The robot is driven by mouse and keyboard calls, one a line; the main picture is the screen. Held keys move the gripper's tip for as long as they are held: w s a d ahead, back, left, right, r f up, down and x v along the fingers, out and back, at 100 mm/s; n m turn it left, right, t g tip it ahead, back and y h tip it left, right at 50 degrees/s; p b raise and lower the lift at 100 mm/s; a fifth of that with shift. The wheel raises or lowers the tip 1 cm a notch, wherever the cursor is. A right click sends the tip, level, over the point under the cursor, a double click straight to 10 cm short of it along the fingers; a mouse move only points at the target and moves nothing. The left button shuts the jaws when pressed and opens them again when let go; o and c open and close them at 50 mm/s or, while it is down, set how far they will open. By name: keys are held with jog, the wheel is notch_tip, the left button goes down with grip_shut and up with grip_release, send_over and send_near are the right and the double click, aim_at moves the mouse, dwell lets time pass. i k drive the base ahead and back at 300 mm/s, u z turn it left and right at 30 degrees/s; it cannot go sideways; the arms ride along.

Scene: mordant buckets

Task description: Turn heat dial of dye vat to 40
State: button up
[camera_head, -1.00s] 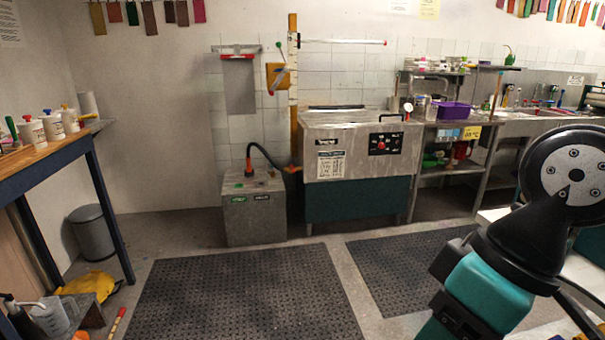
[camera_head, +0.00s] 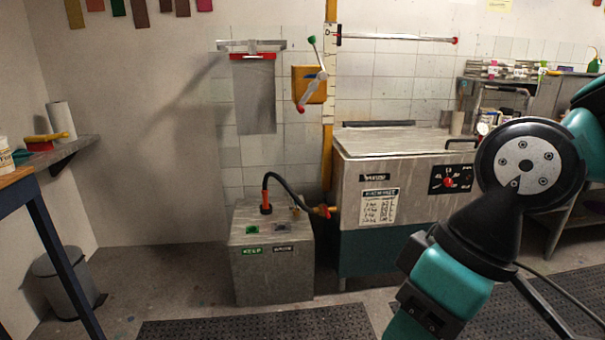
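The dye vat (camera_head: 408,200) is a steel box with a lid and a dark teal base, standing against the tiled wall right of centre. Its heat dial (camera_head: 448,183) is a red knob on a black panel on the vat's front, with small white marks around it that are too small to read. My arm stands in front of the vat's right part, close to the panel in the picture. My gripper is not in view.
A steel box (camera_head: 272,270) with a black hose stands left of the vat. Dark floor mats (camera_head: 260,325) lie in front. A blue-legged table (camera_head: 50,238) and a grey bin (camera_head: 68,280) are at left. Open floor lies between.

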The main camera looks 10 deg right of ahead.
aim_at(447, 183)
jog(key=z, duration=0.4)
jog(key=i, duration=2.05)
jog(key=z, duration=1.1)
jog(key=i, duration=0.9)
jog(key=z, duration=0.25)
